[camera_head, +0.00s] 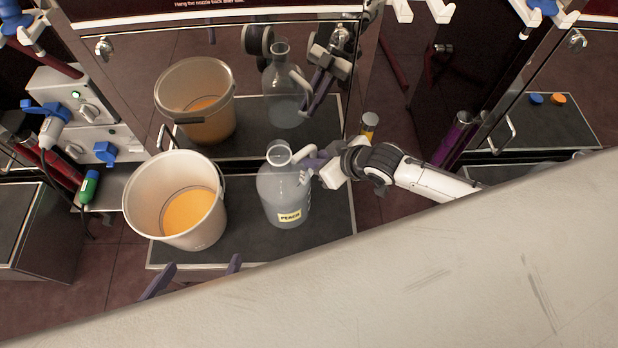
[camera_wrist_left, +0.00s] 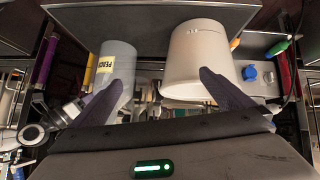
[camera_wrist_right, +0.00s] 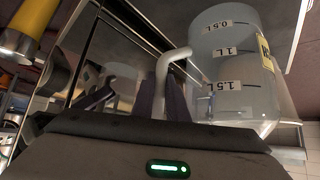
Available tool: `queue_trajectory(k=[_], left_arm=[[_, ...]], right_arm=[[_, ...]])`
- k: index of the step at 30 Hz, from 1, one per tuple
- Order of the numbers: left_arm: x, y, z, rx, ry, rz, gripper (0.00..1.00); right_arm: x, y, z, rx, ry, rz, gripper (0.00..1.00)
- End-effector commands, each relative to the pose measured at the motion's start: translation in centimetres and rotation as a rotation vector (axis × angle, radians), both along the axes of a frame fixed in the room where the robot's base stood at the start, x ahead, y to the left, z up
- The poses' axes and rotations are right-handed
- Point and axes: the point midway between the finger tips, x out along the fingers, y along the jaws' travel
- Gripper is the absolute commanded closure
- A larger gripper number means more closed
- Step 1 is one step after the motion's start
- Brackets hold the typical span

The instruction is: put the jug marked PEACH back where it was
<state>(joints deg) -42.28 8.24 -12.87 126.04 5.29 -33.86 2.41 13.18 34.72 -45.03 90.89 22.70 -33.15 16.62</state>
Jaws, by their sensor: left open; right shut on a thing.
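The jug marked PEACH (camera_head: 284,200) is clear, with a yellow label, and looks empty. It is upright over the right part of the dark shelf (camera_head: 330,228); I cannot tell whether its base touches the shelf. My right gripper (camera_head: 312,168) is shut on the jug's handle from the right. The jug's volume marks show in the right wrist view (camera_wrist_right: 235,60), with the handle between the fingers (camera_wrist_right: 168,100). My left gripper (camera_head: 195,278) is open and empty, low in front of the shelf. The jug also shows in the left wrist view (camera_wrist_left: 115,60).
A white bucket (camera_head: 150,195) with orange liquid stands left of the jug on the shelf. A mirror-like panel behind reflects both. A large pale surface (camera_head: 450,270) blocks the lower right of the head view.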

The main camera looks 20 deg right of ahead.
Motion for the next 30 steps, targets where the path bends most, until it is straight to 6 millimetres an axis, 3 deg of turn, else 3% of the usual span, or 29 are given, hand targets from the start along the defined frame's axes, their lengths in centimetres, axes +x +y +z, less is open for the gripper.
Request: queue_trajectory(k=[10, 23, 24, 26, 30], left_arm=[[0.8, -1.1, -1.6, 0.005, 0.047, -0.046, 0.0], [0.8, -1.2, -1.7, 0.006, 0.058, -0.054, 0.0], [0.8, -1.2, -1.6, 0.006, 0.059, -0.054, 0.0], [0.8, -1.2, -1.6, 0.006, 0.059, -0.054, 0.0], [0.8, -1.2, -1.6, 0.006, 0.059, -0.054, 0.0]], right_arm=[[0.0, 0.1, -4.2, 0.0, -0.001, 0.001, 1.0], [0.0, 0.0, -4.8, -0.001, -0.002, 0.0, 1.0], [0.0, 0.0, -4.7, -0.001, -0.002, 0.001, 0.82], [0.0, 0.0, -4.7, -0.002, -0.001, 0.001, 0.72], [0.0, 0.0, -4.7, -0.002, -0.001, 0.001, 0.68]])
